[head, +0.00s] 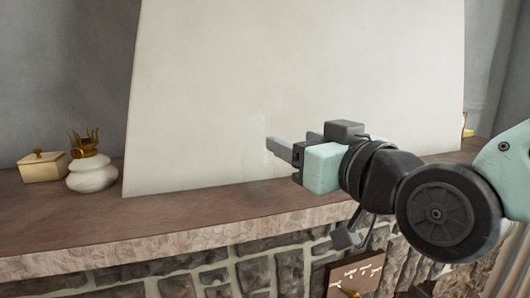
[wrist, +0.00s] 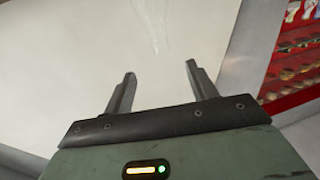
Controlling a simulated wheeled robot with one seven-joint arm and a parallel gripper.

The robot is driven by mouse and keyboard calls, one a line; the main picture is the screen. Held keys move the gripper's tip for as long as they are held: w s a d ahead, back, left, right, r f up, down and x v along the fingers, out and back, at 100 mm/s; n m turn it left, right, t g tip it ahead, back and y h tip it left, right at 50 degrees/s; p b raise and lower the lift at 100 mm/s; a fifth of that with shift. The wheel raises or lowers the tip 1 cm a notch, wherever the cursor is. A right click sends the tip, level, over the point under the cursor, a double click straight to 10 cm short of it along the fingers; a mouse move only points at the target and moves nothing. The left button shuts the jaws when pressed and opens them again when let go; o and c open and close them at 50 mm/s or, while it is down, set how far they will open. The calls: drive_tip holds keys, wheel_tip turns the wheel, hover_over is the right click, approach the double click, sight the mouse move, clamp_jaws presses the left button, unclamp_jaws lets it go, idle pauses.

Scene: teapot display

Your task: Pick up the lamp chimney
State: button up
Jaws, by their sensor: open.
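The lamp chimney (head: 262,150) is a faint, clear glass shape standing on the stone ledge in front of the large pale panel. It is hard to make out against the panel. In the wrist view a faint glassy streak, likely the chimney (wrist: 153,25), shows at the top, beyond the fingertips. My gripper (head: 287,142) is open, its fingers pointing left near the chimney in the head view. In the wrist view my gripper (wrist: 160,70) has nothing between its fingers. I cannot tell the exact gap to the glass.
The pale panel (head: 300,70) stands upright behind the ledge (head: 180,215). At the left are a white pot with a gold crown-like top (head: 92,173) and a cream lidded box (head: 42,168). A red display case (wrist: 292,60) shows at the right of the wrist view.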

sight(261, 125)
drive_tip(key=p+x, duration=0.3)
drive_tip(key=x, duration=0.7)
drive_tip(key=shift+w+a, duration=0.15)
drive_tip(key=shift+w+a+r+p, duration=0.25)
drive_tip(key=shift+w+p, duration=0.3)
drive_tip(key=shift+p, duration=0.25)
drive_tip(key=p+x, duration=0.2)
drive_tip(key=x, duration=0.1)
drive_tip(key=shift+w, duration=0.1)
drive_tip(key=shift+w+a, duration=0.25)
drive_tip(key=shift+w, duration=0.15)
drive_tip(key=shift+f, duration=0.1)
clamp_jaws()
